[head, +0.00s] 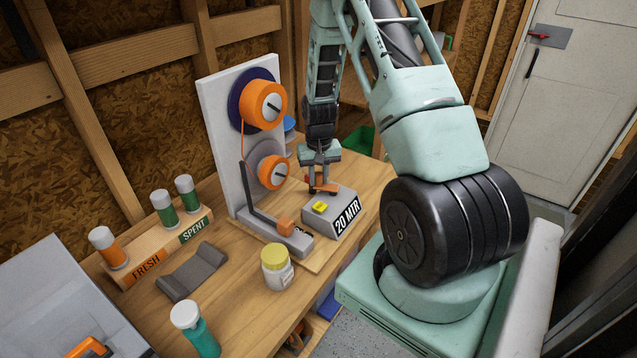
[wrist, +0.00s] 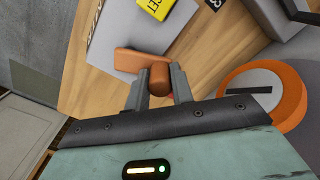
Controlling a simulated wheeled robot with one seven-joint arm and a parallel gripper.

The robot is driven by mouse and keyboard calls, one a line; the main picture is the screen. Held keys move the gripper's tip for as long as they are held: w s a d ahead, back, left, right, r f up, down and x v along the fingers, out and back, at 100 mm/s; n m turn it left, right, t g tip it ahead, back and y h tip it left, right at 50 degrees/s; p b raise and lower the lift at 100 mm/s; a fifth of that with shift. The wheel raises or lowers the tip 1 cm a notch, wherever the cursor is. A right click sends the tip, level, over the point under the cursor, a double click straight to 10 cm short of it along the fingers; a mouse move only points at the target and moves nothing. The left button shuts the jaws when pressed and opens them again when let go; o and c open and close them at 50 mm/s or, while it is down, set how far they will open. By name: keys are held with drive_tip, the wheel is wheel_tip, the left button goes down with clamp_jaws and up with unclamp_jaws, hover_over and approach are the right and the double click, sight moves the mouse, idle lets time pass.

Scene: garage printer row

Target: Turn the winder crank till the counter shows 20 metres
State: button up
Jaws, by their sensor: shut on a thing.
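The winder stands on the bench, with an upright white board (head: 218,140) carrying a large orange spool (head: 264,103) above a smaller one (head: 272,172). My gripper (head: 322,180) is over the box's far side. In the wrist view my gripper (wrist: 159,84) is shut on the round knob of the orange crank (wrist: 118,62). The crank arm runs to the left from the knob. The fingers partly hide the knob.
A jar with a yellow lid (head: 277,268) and a teal bottle (head: 195,330) stand at the bench's front. A FRESH/SPENT rack (head: 150,262) holds several small bottles at left. A grey cradle (head: 192,272) lies beside it.

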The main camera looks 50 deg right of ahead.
drive_tip(key=shift+w+d+m+b, duration=0.15)
drive_tip(key=shift+d+m+b, duration=0.2)
drive_tip(key=shift+m, duration=0.7)
drive_tip(key=shift+w+d+m+b, duration=0.1)
drive_tip(key=shift+d+m+b, duration=0.25)
drive_tip(key=shift+m, duration=0.7)
clamp_jaws()
drive_tip(key=o, duration=1)
unclamp_jaws()
drive_tip(key=shift+r, duration=0.1)
wheel_tip(320, 180, up, 17)
drive_tip(key=b, duration=0.3)
drive_tip(key=shift+s+d+r, duration=0.1)
drive_tip(key=shift+r, duration=0.05)
